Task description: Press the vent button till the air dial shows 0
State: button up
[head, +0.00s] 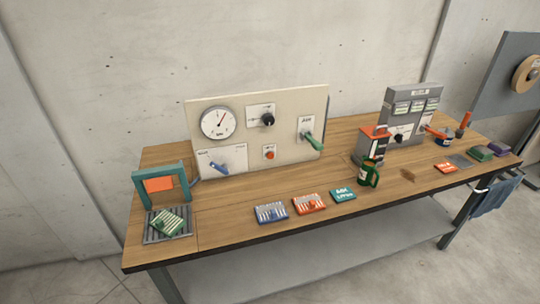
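The cream control panel (240,110) stands upright at the back left of the bench. A red push button (269,155) sits low in the middle of the panel on a small white plate. It looks like the vent button, but its label is too small to read. My gripper is not in view.
The panel also carries a black knob (267,119), a blue lever (219,166) and a green lever (315,142) sticking out. Cards (309,204) and a dark green mug (368,173) are on the wooden bench (230,215). A green frame (162,182) stands left. Bench directly before the panel is clear.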

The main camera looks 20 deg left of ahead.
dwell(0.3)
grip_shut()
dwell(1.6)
